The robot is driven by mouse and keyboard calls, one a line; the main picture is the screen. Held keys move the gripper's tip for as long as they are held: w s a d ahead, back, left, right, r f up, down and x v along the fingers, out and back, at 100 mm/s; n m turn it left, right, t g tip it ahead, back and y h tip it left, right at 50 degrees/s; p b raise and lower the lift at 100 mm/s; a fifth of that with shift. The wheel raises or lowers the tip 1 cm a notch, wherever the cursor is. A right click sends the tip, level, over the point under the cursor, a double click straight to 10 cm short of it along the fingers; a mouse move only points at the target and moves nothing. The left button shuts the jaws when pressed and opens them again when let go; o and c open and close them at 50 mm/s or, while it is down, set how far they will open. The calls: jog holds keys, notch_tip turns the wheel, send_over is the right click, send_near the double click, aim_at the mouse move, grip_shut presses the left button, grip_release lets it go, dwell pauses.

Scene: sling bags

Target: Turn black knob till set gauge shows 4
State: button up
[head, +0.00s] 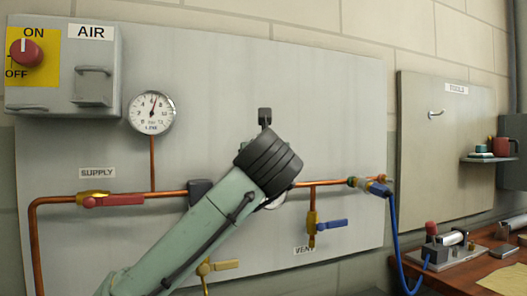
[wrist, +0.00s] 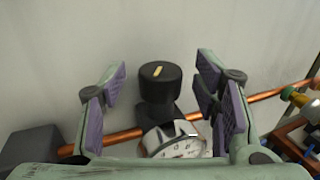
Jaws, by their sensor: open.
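The black knob (wrist: 160,82) shows in the wrist view, a round dark cylinder with a pale yellow mark on its face. My gripper (wrist: 163,70) is open, with one finger on each side of the knob and visible gaps to both. The set gauge (wrist: 182,147), a white dial, lies just below the knob, its lower part hidden by my gripper body. Its reading is too small to tell. In the head view my arm covers this area, and my fingers are hidden. A small dark piece (head: 265,116) shows above my arm; I cannot tell what it is.
A copper pipe (head: 331,184) crosses the grey panel. Near it are a red supply handle (head: 118,201), a blue vent handle (head: 331,224), a yellow handle (head: 226,265) and a blue hose (head: 394,240). Another gauge (head: 152,112) hangs upper left. A workbench (head: 450,275) stands right.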

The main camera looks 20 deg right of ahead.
jog(key=shift+w, duration=0.1)
jog(key=shift+c, duration=0.3)
jog(key=c, duration=1.1)
